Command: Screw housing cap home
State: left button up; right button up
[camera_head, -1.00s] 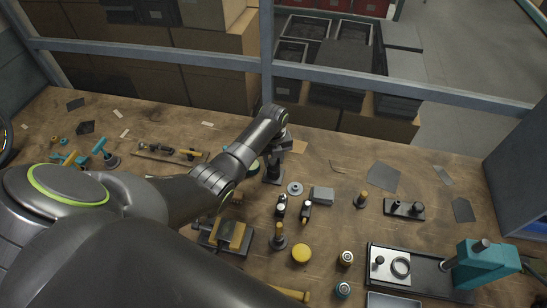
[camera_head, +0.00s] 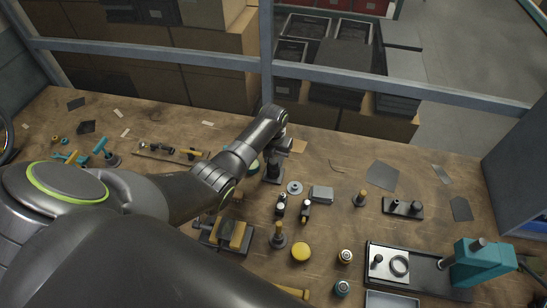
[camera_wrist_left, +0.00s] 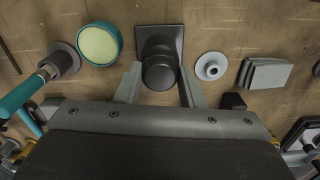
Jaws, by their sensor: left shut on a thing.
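The dark round housing cap (camera_wrist_left: 159,74) sits at the top of a dark housing on a square base plate (camera_wrist_left: 171,32), seen from above in the left wrist view. My left gripper (camera_wrist_left: 160,88) has one finger on each side of the cap and is shut on it. In the head view the housing (camera_head: 272,171) stands upright on the bench below my left gripper (camera_head: 279,148). The thread and the seam between cap and housing are hidden. My right gripper is not in view.
A grey washer-like disc (camera_wrist_left: 210,66) and a grey block (camera_wrist_left: 265,73) lie right of the housing. A teal-rimmed round part (camera_wrist_left: 99,44) is at its left. A teal press (camera_head: 480,265) stands front right. The bench's back right has free room among flat sheets.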

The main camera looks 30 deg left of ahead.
pick_arm(q)
jog(key=o, duration=1)
jog(key=shift+r, duration=0.1)
notch_tip(320, 180, up, 17)
jog(key=shift+r, duration=0.15)
